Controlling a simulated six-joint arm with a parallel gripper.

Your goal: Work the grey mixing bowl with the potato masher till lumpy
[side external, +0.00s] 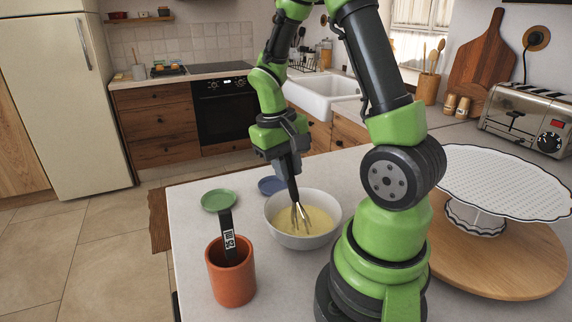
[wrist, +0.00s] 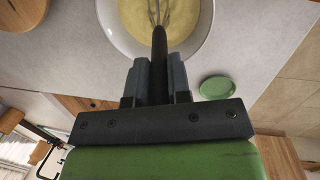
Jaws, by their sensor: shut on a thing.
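The grey mixing bowl (side external: 305,243) stands on the counter and holds a pale yellow mixture (side external: 318,222). My gripper (side external: 288,158) is above the bowl, shut on the dark handle of a wire whisk (side external: 299,213), not a potato masher. The whisk points down, with its wire end in the mixture. In the wrist view, the whisk (wrist: 159,40) runs from between my fingers (wrist: 159,80) into the bowl (wrist: 107,22). A black handle with a white label (side external: 227,226) stands up from a terracotta pot (side external: 231,286); its other end is hidden inside.
A green dish (side external: 218,200) lies left of the bowl and a blue dish (side external: 271,186) behind it. A white cake stand (side external: 505,185) on a round wooden board (side external: 500,265) and a toaster (side external: 527,120) are at right. Counter between pot and bowl is clear.

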